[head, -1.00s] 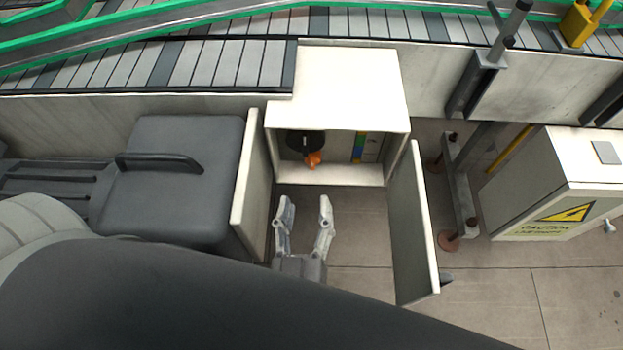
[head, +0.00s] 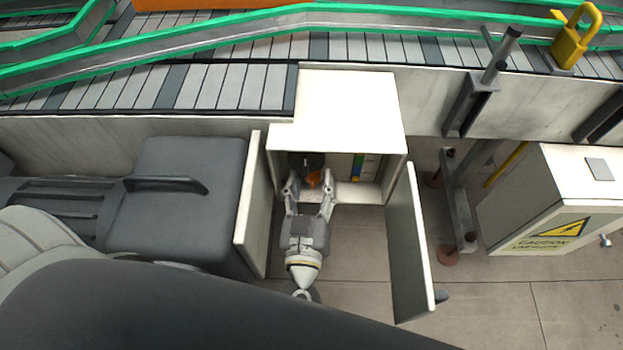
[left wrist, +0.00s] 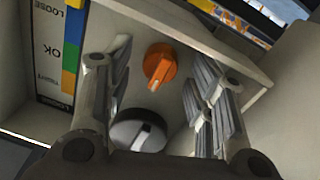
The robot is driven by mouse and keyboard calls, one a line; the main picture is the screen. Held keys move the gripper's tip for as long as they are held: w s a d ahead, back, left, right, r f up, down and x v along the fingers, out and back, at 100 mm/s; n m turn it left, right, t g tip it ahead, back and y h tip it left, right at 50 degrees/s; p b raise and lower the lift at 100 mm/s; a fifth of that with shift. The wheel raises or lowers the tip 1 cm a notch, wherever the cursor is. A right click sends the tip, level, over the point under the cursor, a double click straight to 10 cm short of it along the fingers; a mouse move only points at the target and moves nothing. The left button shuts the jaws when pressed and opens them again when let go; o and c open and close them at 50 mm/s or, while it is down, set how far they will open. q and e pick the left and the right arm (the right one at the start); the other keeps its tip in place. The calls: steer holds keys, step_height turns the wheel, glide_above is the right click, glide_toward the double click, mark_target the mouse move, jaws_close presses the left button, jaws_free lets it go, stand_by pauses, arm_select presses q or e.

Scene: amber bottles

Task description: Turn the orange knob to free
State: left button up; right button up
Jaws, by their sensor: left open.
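The orange knob (left wrist: 159,66) is inside an open white cabinet (head: 352,100). In the head view the knob (head: 313,179) shows between the fingers of my left gripper (head: 310,183). In the left wrist view the open fingers of my left gripper (left wrist: 162,85) stand on either side of the knob, with a gap on each side. A round dark dial (left wrist: 138,131) with a light pointer mark sits beside the knob. A coloured strip (left wrist: 60,50) reads LOOSE, OK and a partly legible third word. My right gripper is not in view.
The cabinet's left door (head: 252,203) and right door (head: 409,243) stand open on both sides of my left gripper. A grey case (head: 190,190) is left of it. A caution box (head: 555,200) stands at the right. A conveyor (head: 220,87) runs behind.

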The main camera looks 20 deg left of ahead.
arm_select(q)
steer(key=shift+w, duration=0.1)
steer(key=c, duration=1)
steer(key=shift+f, duration=0.1)
steer(key=m+b, duration=0.2)
steer(key=shift+m, duration=0.4)
steer(key=shift+m+b, duration=0.4)
steer(key=shift+m, duration=0.6)
steer(key=shift+d+m, duration=0.1)
steer(key=shift+m, duration=0.9)
